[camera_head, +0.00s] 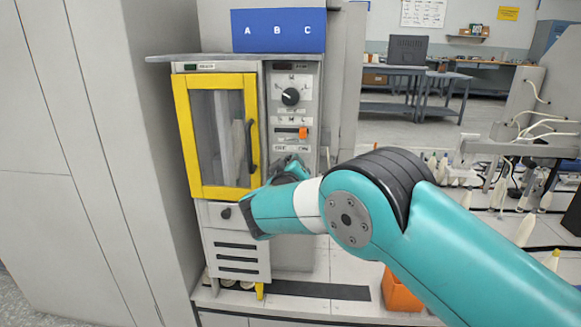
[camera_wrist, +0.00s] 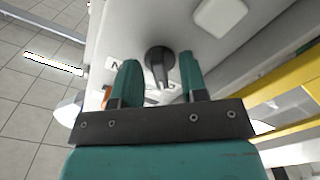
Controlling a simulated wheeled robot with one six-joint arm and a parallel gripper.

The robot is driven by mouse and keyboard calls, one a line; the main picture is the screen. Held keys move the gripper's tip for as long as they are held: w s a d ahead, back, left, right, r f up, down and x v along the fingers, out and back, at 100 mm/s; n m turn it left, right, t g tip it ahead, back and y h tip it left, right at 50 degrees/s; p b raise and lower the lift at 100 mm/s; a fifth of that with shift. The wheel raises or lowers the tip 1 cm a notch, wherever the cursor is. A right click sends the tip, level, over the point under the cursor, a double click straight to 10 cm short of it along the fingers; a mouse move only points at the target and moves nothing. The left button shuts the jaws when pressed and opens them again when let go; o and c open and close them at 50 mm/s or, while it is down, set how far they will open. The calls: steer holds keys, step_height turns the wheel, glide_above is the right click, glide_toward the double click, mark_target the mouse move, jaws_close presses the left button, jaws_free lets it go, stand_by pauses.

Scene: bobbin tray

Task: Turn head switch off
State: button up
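A black rotary knob (camera_wrist: 158,64), which looks like the head switch, sits on the grey machine panel in the wrist view. Its pointer runs toward my palm. My gripper (camera_head: 289,163) is at the lower part of the panel in the head view and hides this knob there. In the wrist view its two teal fingers stand apart, one on each side of the knob, with gaps visible between fingers and knob. A label ending in "ON" (camera_head: 303,148) shows just above my gripper in the head view. An orange part (camera_wrist: 105,97) is partly hidden by the left finger.
Higher on the panel are a larger black dial (camera_head: 290,97) and an orange switch (camera_head: 303,133). A yellow-framed door (camera_head: 182,130) with a dark handle (camera_head: 250,146) is just left of the panel. An orange bin (camera_head: 400,294) stands below my arm.

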steer(key=shift+s+r, duration=0.1)
steer(key=s+b, duration=0.1)
steer(key=s, duration=1.6)
steer(key=shift+s+a, duration=0.15)
steer(key=shift+a, duration=0.15)
steer(key=shift+d, duration=0.1)
